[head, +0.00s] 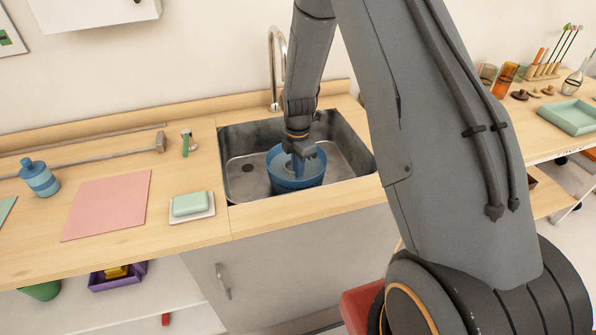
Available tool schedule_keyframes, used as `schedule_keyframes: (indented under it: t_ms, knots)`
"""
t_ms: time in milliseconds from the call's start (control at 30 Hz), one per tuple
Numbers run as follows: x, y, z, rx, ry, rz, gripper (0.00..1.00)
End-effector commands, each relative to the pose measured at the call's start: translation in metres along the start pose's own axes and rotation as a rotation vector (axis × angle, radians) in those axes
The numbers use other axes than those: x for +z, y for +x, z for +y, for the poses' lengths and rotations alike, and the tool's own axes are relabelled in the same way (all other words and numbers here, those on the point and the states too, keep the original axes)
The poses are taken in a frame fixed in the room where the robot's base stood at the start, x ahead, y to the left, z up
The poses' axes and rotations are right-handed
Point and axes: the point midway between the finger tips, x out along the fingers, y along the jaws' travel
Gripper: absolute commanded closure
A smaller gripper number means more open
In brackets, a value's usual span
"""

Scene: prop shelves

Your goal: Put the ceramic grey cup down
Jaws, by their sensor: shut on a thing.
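My gripper (298,160) points down into a round blue tub (296,184) that stands in the metal sink. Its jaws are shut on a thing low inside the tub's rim. The held thing is small and mostly hidden by the fingers and the rim, so I cannot make out the ceramic grey cup's shape or whether it touches the tub's bottom. No other grey cup shows on the counter.
The sink (240,141) has a tall tap (273,68) behind it. A green tray (574,117) lies far right.

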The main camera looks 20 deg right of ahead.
Motion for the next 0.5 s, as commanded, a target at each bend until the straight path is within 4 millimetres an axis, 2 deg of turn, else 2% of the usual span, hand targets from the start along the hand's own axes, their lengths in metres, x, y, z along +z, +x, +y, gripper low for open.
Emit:
schedule_keyframes:
  t_ms: [333, 433, 500]
  knots:
    - [0.0001, 0.0034, 0.0003, 0.0, 0.0, 0.0, 1.0]
    - [0.0, 0.0028, 0.0001, 0.0, 0.0, 0.0, 0.8]
    - [0.0, 0.0028, 0.0, 0.0, 0.0, 0.0, 0.76]
